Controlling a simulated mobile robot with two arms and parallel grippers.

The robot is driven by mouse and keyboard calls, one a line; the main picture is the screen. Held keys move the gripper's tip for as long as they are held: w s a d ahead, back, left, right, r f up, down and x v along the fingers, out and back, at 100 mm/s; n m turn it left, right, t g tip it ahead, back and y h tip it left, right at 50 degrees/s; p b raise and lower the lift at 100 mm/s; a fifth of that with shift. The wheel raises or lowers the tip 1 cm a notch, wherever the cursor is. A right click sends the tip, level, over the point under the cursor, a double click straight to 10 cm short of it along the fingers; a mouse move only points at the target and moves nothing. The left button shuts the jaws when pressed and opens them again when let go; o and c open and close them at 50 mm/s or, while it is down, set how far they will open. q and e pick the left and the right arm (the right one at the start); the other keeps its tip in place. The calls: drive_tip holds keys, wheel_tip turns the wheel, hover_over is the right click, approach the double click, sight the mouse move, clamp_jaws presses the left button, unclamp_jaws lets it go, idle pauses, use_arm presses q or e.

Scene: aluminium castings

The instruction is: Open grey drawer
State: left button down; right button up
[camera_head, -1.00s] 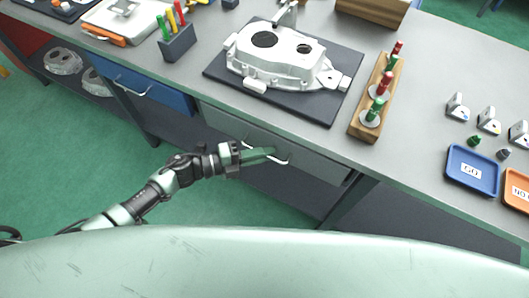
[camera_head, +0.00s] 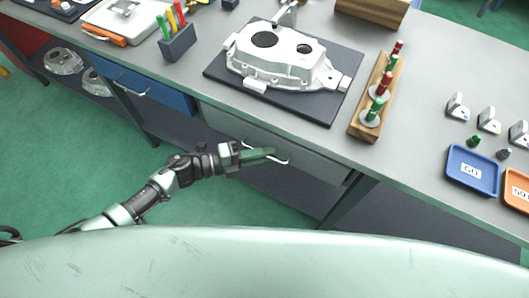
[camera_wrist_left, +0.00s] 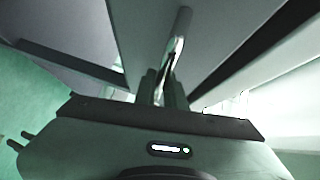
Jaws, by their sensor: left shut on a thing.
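The grey drawer (camera_head: 315,163) is under the bench top, below the dark mat. Its front looks about flush with the bench in the head view. Its light metal bar handle (camera_head: 281,161) is on the front, partly hidden by my left gripper (camera_head: 271,153). My left gripper comes in from the left and is shut on the handle. In the left wrist view, the handle (camera_wrist_left: 181,30) runs down between the two fingers (camera_wrist_left: 163,88). My right gripper is in neither view.
A blue drawer (camera_head: 150,91) is to the left under the same bench. A bench leg (camera_head: 346,205) stands right of the grey drawer. On top are a casting (camera_head: 275,60) on a dark mat (camera_head: 325,105) and a wooden rack (camera_head: 362,122). The green floor in front is clear.

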use_arm(q)
drive_tip(key=s+a+p, duration=0.1)
drive_tip(key=s+a, duration=0.4)
drive_tip(key=s, duration=0.6)
drive_tip(key=s+a+p, duration=0.2)
drive_tip(key=s+a, duration=0.3)
drive_tip(key=s, duration=0.6)
drive_tip(key=shift+s+a, duration=0.25)
drive_tip(key=c, duration=1.5)
unclamp_jaws()
drive_tip(key=shift+a, duration=0.1)
drive_tip(key=b+v, duration=0.1)
drive_tip(key=v, duration=0.6)
drive_tip(key=shift+a, duration=0.25)
drive_tip(key=shift+s, duration=0.1)
